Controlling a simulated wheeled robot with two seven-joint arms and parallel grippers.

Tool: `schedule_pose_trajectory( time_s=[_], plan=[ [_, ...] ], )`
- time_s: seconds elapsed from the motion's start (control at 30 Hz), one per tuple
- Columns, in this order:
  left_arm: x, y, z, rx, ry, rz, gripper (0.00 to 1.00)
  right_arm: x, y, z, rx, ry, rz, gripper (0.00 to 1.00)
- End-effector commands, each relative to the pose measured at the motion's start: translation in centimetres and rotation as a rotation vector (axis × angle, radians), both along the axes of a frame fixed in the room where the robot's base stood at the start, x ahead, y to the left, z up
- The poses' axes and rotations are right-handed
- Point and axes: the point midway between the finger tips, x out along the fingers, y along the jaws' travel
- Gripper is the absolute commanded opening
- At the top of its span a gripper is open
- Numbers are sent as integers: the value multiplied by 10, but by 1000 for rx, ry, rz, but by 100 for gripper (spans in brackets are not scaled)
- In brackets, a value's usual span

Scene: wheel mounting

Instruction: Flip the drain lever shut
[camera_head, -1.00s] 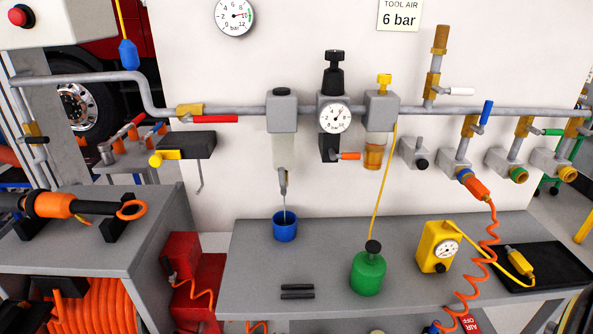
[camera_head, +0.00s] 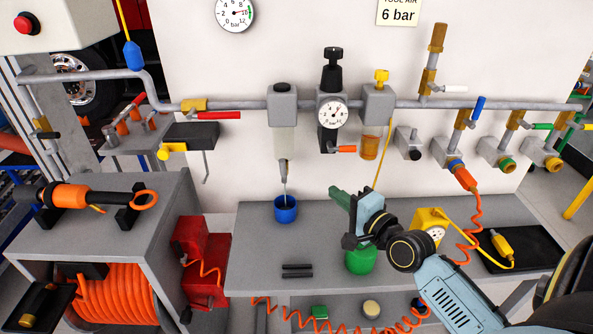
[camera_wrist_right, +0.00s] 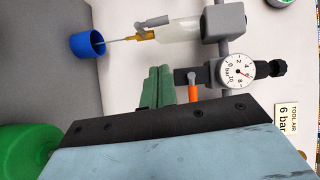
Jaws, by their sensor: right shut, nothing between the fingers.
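The drain (camera_wrist_right: 148,36) is a brass piece under the clear filter bowl (camera_head: 283,138), with a small grey lever (camera_wrist_right: 140,27) beside it. In the head view the drain is small and its lever is hard to make out. A thin stream or tube runs from the drain into the blue cup (camera_head: 286,209) on the bench. My right gripper (camera_head: 337,193) is shut and empty, right of the cup and in front of the wall. In the right wrist view its green fingers (camera_wrist_right: 158,85) are together, apart from the drain. My left gripper is not in view.
The regulator with its gauge (camera_head: 333,114) and an orange lever (camera_head: 343,149) is right of the bowl. A green bottle (camera_head: 360,262) is partly hidden behind my right gripper. Two black rods (camera_head: 297,271) lie on the grey bench (camera_head: 250,245). The left part of the bench is mostly clear.

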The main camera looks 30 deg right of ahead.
Motion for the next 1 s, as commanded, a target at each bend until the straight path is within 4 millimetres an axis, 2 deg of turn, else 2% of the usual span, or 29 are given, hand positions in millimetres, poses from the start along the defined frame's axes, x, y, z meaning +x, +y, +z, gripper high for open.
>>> schedule_pose_trajectory(
  time_s=[0.37,0.53,0.67,1.0],
  plan=[
    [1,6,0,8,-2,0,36,1,-5,4,26,-18,-12,0],
    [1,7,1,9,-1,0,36,11,-4,5,26,-20,-12,0],
    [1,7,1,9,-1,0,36,30,-4,5,25,-21,-12,0],
    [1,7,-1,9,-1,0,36,94,-1,1,24,-19,-11,0]
  ],
)
